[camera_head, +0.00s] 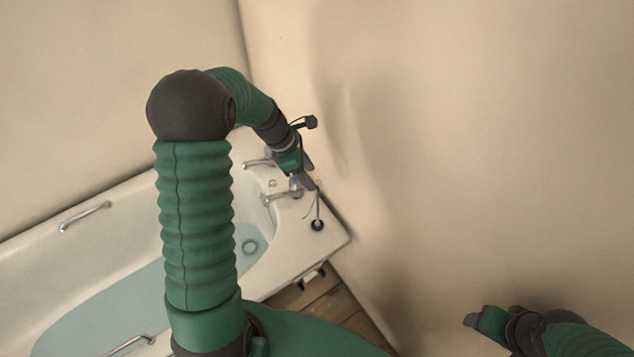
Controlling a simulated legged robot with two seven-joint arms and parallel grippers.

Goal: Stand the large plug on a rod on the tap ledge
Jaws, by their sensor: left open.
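The large plug on a rod (317,224) stands on the tap ledge (325,242) at the bath's right end. Its dark round plug is at the bottom and its thin rod points up. My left gripper (309,183) is open just above the rod's upper end; whether a finger touches the rod I cannot tell. My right gripper (470,321) is at the lower right, away from the bath, and its jaws are not clear.
The white bath (30,240) holds greenish water, with a drain (250,246) near the taps. Taps (284,197) stand on the ledge beside the rod. Metal grab handles (85,216) sit on the rims. A beige wall rises close behind the ledge.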

